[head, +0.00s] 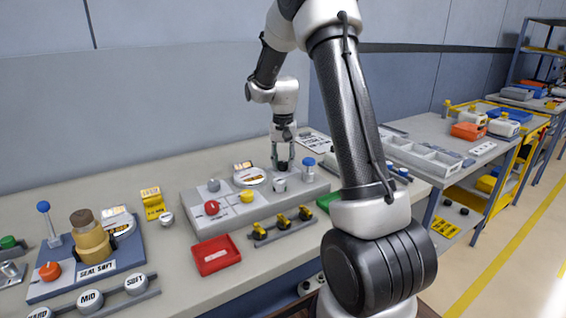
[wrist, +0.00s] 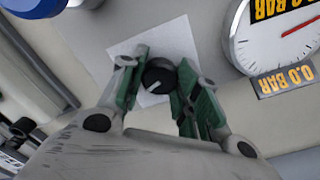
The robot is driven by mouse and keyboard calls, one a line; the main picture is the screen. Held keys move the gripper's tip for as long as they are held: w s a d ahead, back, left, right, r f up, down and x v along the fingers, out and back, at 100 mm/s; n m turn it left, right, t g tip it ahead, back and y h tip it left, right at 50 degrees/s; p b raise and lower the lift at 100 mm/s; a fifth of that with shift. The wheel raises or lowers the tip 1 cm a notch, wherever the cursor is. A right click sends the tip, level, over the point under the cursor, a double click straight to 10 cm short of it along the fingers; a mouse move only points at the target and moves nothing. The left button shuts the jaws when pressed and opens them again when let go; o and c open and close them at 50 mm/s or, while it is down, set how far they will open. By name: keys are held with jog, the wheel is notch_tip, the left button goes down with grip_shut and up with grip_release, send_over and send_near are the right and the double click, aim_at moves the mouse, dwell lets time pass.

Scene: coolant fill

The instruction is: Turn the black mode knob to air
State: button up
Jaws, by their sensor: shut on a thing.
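The black mode knob (wrist: 159,76) sits on a pale square plate (wrist: 178,40) in the wrist view, with a white pointer line slanting down-left in the picture. I cannot read any marking on the plate. My gripper (wrist: 160,80) has its green-padded fingers on either side of the knob, shut on it. In the head view my gripper (head: 283,160) points straight down at the back of the grey panel (head: 240,217), and its fingers largely hide the knob there.
A round gauge (wrist: 275,35) reading 0.0 BAR is right of the knob in the wrist view. In the head view, a red knob (head: 211,208), a yellow knob (head: 247,196) and a blue-topped part (head: 308,163) share the panel. A red tray (head: 215,256) lies in front.

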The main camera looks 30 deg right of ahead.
aim_at(283, 163)
jog(key=n, duration=1)
jog(key=shift+n, duration=2.3)
jog(key=o, duration=1.1)
jog(key=shift+c, duration=0.2)
jog(key=shift+r, duration=0.1)
notch_tip(283, 163, up, 12)
